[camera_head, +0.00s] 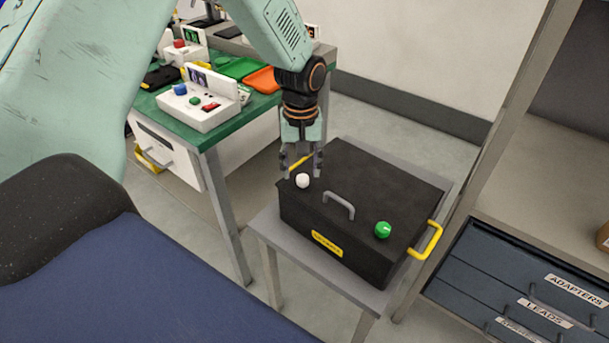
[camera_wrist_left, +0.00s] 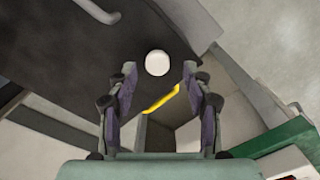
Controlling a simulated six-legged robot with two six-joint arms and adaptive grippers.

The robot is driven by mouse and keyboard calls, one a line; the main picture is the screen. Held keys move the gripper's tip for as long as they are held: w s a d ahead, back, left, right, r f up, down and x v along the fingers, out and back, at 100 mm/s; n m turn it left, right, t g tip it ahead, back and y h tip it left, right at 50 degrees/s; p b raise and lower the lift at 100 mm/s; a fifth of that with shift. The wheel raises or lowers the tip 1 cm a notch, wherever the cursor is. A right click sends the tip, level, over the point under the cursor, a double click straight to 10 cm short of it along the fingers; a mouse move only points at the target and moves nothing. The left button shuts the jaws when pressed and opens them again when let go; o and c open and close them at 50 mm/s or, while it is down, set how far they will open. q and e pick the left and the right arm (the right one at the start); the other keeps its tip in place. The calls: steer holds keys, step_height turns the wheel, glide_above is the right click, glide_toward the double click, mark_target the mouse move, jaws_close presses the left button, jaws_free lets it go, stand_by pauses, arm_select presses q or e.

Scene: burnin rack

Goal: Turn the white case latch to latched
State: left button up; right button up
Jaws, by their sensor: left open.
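A black case (camera_head: 375,182) with a grey lid handle (camera_head: 338,203) and yellow side handles stands on a small grey table. The white case latch (camera_head: 302,181) is a round knob on the lid's left part; a green knob (camera_head: 382,230) is on the right part. My left gripper (camera_head: 302,165) points down above the lid at the white latch, open and empty. In the left wrist view the white latch (camera_wrist_left: 157,63) lies just beyond the open fingertips (camera_wrist_left: 160,82), between their lines. I cannot tell the latch's turned position. My right gripper is not in view.
A green-topped bench (camera_head: 205,135) with a white switch box (camera_head: 205,101) and coloured trays stands behind left. A grey post and labelled drawers (camera_head: 520,290) stand close on the right. A yellow side handle (camera_head: 427,240) sticks out toward them.

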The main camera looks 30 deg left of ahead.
arm_select(q)
step_height(320, 180, down, 2)
steer(key=shift+d+f, duration=0.1)
jaws_close()
stand_by(0.6)
